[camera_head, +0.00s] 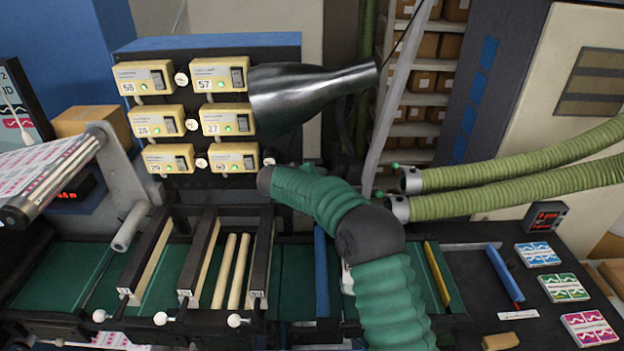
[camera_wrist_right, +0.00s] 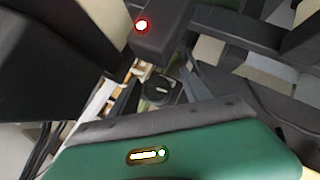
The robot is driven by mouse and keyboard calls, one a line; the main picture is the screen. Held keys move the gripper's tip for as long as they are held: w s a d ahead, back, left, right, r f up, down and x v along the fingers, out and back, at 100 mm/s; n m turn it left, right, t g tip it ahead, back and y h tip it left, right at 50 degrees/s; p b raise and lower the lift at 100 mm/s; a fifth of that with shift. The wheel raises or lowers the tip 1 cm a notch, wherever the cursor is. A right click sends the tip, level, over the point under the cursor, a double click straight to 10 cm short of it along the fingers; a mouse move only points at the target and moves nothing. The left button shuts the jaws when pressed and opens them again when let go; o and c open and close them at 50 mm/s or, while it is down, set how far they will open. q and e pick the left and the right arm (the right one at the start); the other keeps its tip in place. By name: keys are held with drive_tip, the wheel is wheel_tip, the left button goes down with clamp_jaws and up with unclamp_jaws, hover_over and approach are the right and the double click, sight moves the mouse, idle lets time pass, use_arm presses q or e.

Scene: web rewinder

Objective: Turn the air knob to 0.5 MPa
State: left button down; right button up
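In the head view a panel of yellow control boxes (camera_head: 222,123) with numbered displays stands at the back left. Small white round parts (camera_head: 182,79) sit between the boxes; I cannot tell whether one is the air knob. My green-sleeved arm rises from the bottom, its dark end (camera_head: 266,179) in front of the panel's lower right corner. Its fingers cannot be made out there. In the right wrist view a dark round part (camera_wrist_right: 162,88) with a pale mark lies beyond a green body; I cannot tell whether it is the knob. My left gripper is not in view.
A dark, shiny funnel-shaped part (camera_head: 308,94) juts right from the panel. Two ribbed green hoses (camera_head: 520,166) cross at the right. Below are rollers and white-knobbed levers (camera_head: 160,318). Colored cards (camera_head: 562,287) lie on the right table. A red light (camera_wrist_right: 141,25) glows in the wrist view.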

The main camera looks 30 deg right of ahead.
drive_tip(key=shift+r, duration=0.1)
drive_tip(key=shift+s+a+r, duration=0.15)
drive_tip(key=b+v, duration=0.5)
drive_tip(key=v, duration=1.1)
drive_tip(key=shift+a+b, duration=0.2)
drive_tip(key=shift+b, duration=0.15)
